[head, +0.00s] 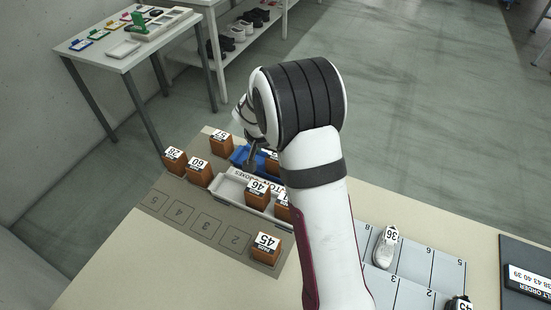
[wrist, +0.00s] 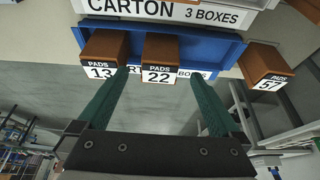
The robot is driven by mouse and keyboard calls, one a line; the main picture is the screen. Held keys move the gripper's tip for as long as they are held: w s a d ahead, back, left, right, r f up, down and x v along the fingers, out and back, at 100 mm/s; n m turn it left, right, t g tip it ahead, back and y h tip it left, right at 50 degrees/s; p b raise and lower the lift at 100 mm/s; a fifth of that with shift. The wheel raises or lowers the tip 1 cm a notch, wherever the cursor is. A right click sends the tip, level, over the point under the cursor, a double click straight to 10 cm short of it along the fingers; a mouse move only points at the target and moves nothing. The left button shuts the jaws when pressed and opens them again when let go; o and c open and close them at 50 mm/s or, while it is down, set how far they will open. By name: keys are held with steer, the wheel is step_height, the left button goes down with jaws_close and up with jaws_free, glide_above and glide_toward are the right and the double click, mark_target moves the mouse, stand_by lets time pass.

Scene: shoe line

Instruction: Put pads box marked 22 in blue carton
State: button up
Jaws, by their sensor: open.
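The brown pads box marked 22 (wrist: 160,50) is in the blue carton (wrist: 222,48) in the wrist view, its label overlapping the carton's near rim. A box marked 13 (wrist: 104,50) is in the same carton to its left. My gripper (wrist: 158,75) is open, its two green fingers apart on either side of box 22's lower edge; I cannot tell whether they touch it. In the head view the gripper (head: 251,162) is over the blue carton (head: 239,155), which my arm partly covers. Box 22 cannot be made out there.
Box 57 (head: 221,143) stands outside the blue carton. A white carton (head: 226,188) beside it holds box 46 (head: 258,192) and another partly hidden box. Boxes 28 (head: 174,160), 60 (head: 199,170) and 45 (head: 266,248) stand on the mat. Numbered mat slots 2 to 5 are empty.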

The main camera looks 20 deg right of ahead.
steer(key=s+a+r+n+g+y, duration=0.1)
steer(key=s+a+r, duration=0.1)
steer(key=s+r, duration=0.55)
steer(key=s+a+r+g+y, duration=0.15)
steer(key=s+r, duration=0.25)
steer(key=s, duration=0.6)
steer(key=s+a, duration=0.2)
steer(key=s, duration=0.3)
steer(key=s+a+n+y, duration=0.1)
steer(key=s+a, duration=0.2)
steer(key=s, duration=0.3)
steer(key=s+a+r+n+y, duration=0.1)
steer(key=s+a, duration=0.1)
steer(key=s, duration=0.4)
steer(key=shift+a+g, duration=0.3)
steer(key=shift+g, duration=0.15)
